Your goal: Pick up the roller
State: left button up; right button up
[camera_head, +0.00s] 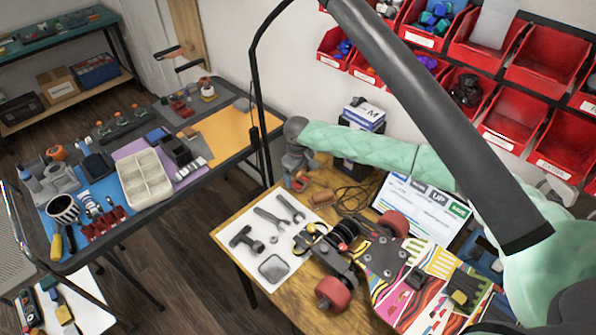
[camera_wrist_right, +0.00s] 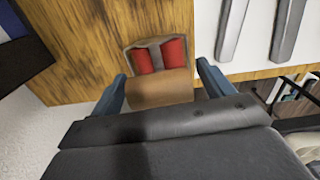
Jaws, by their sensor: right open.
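The roller (camera_wrist_right: 160,86) shows in the right wrist view as a tan, wood-coloured body with two red parts and a grey strip between them. It stands on the wooden table. My right gripper (camera_wrist_right: 162,82) is open, with one blue finger on each side of it. In the head view my right gripper (camera_head: 298,176) points down at the table's back left edge, and the roller is mostly hidden there. My left gripper is not in view.
A white tool mat (camera_head: 247,262) with wrenches lies in front. A skateboard (camera_head: 385,258) with red wheels lies to the right. A brown object (camera_head: 322,197) and a coiled cable (camera_head: 352,197) are close by. Red bins (camera_head: 487,42) hang on the wall.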

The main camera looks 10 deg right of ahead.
jog(key=shift+f, duration=0.15)
jog(key=c, duration=1.2)
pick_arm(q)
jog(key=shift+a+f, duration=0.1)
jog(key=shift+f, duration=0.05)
